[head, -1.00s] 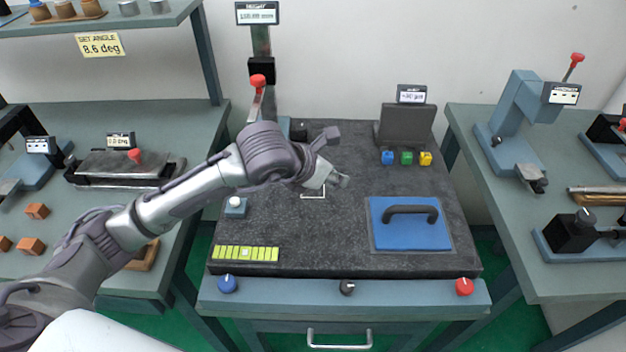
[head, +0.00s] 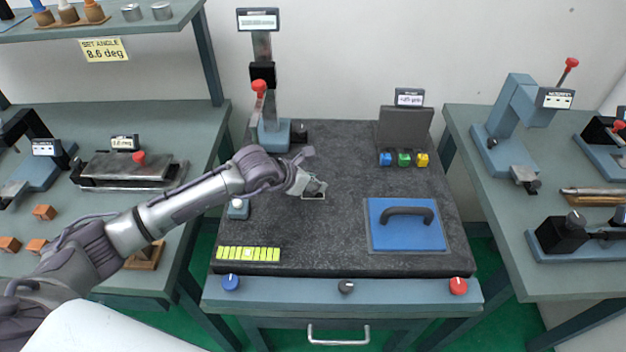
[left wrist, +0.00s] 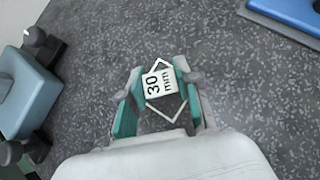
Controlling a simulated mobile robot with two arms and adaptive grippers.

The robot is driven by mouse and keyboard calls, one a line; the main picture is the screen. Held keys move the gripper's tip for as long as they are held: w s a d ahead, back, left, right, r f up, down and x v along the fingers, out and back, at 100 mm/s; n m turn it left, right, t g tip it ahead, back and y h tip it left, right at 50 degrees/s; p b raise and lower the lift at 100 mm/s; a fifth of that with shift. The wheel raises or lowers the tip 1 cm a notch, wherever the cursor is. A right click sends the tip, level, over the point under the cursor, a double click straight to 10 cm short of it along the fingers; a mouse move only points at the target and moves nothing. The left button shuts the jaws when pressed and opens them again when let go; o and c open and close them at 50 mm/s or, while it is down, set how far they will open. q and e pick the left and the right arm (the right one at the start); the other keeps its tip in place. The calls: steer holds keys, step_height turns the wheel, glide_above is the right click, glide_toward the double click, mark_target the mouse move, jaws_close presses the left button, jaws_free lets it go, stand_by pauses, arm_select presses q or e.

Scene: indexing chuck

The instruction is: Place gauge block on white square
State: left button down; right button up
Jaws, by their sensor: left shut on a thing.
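The gauge block (left wrist: 157,83), a pale block face marked "30 mm", sits between the teal-padded fingers of my left gripper (left wrist: 160,90) in the left wrist view. The left gripper (head: 318,188) is shut on it, over the dark granite plate. The white square (head: 313,198) is a thin outline on that plate, partly covered by the gripper in the head view. In the left wrist view the outline (left wrist: 181,110) appears as a diamond partly behind the block, turned relative to it. I cannot tell whether the block touches the plate. My right gripper is not in view.
On the granite plate (head: 345,240) are a blue pad with a black handle (head: 405,224), a row of yellow-green blocks (head: 248,254), small coloured cubes (head: 404,159) and a height gauge (head: 266,105) at the back. The plate's middle is mostly clear.

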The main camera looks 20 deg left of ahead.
arm_select(q)
steer(key=shift+f, duration=0.15)
steer(key=c, duration=0.8)
jaws_free()
steer(key=shift+s+a+r, duration=0.1)
steer(key=shift+r, duration=0.2)
steer(key=b+v, duration=0.2)
steer(key=v, duration=0.9)
steer(key=shift+s+r, duration=0.25)
steer(key=shift+s, duration=0.05)
steer(key=shift+a, duration=0.1)
